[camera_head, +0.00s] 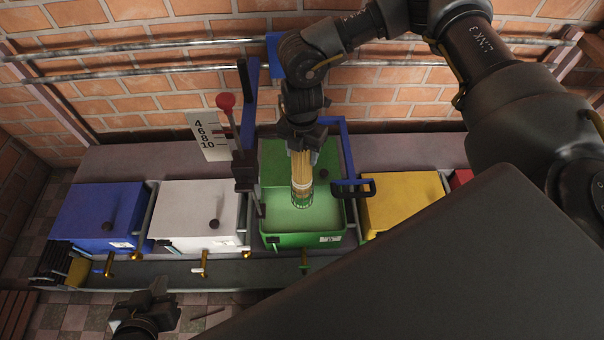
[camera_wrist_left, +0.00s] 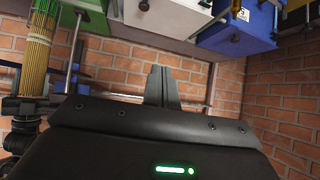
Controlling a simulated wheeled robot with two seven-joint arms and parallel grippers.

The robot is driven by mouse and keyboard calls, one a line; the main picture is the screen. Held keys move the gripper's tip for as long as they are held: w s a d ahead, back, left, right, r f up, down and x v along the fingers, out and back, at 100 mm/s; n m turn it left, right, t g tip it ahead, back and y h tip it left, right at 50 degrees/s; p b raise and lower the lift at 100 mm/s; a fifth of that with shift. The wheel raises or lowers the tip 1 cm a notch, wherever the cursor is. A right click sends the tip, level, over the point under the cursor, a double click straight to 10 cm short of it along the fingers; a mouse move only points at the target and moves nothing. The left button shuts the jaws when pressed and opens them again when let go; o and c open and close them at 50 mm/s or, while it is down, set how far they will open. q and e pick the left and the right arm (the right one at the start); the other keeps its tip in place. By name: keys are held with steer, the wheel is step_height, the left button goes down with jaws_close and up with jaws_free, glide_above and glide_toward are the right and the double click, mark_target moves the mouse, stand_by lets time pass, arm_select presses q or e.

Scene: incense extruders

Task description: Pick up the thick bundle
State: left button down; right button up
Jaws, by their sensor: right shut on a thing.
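The thick bundle (camera_head: 301,172) is a cluster of tan sticks with a green lower end. It hangs upright over the open green box (camera_head: 275,241). I cannot tell whether its lower end touches anything inside. My right gripper (camera_head: 301,143) is shut on the bundle's upper end. The bundle (camera_wrist_left: 37,45) and my right gripper (camera_wrist_left: 24,105) also show at the left of the left wrist view, upside down. My left gripper (camera_head: 158,290) is low in front of the bench, apart from the bundle. Its fingers (camera_wrist_left: 161,84) look shut together and empty.
A blue box (camera_head: 95,212), a white box (camera_head: 195,212) and a yellow box (camera_head: 402,198) stand on the bench beside the green one. A red-knobbed lever (camera_head: 226,102) and a blue frame (camera_head: 345,140) rise near the green box. Metal pipes (camera_head: 140,67) run along the brick wall.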

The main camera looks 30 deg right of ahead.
steer(key=shift+c, duration=1.4)
steer(key=shift+r, duration=0.15)
